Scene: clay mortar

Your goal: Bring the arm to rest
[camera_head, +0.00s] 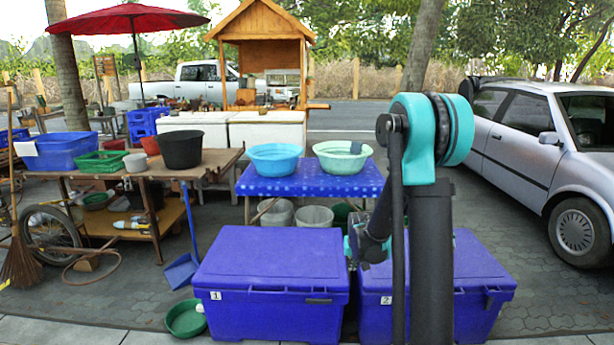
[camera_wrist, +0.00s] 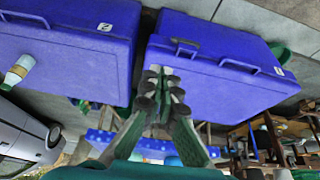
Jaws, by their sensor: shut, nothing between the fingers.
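My gripper (camera_wrist: 160,72) is in the middle of the wrist view, its two fingers together and nothing between them. In the head view its teal and dark parts show small beside my arm, between the two blue boxes and the table behind; my arm hides part of it. In the wrist view the blue box marked 1 (camera_wrist: 215,75) and the blue box marked 2 (camera_wrist: 75,60) appear upside down around the fingers. I see no contact with either box.
Box 1 (camera_head: 270,270) and box 2 (camera_head: 480,275) stand in front of a blue-clothed table (camera_head: 300,187) with a blue basin (camera_head: 275,159) and a pale green basin (camera_head: 343,157). A wooden bench (camera_head: 80,180) is left, a silver car (camera_head: 540,140) right.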

